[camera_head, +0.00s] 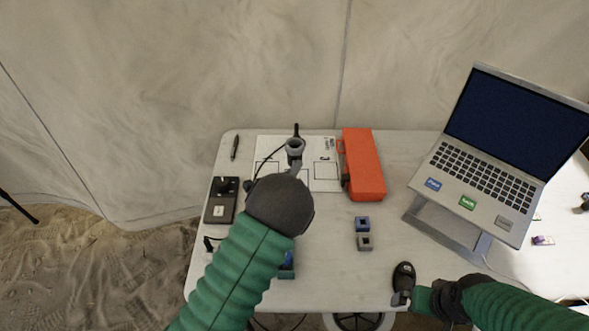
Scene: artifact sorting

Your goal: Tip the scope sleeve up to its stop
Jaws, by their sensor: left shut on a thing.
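The scope sleeve (295,146), a grey ring-shaped piece with a dark opening facing up, stands over the white printed sheet at the back of the table. A thin black post rises just behind it. My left gripper (296,164) reaches it from the front and is shut on it. My dark wrist hides most of the fingers and whatever lies below the sleeve. My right gripper (401,298) is low at the table's front edge, beside a black rounded object (404,274). Its fingers are too small to read.
An orange case (364,165) lies right of the white sheet (325,178). A blue block (362,223) and a grey block (364,242) sit mid-table. A black device (221,200) and pen (235,147) lie left. A laptop (482,170) on a stand fills the right.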

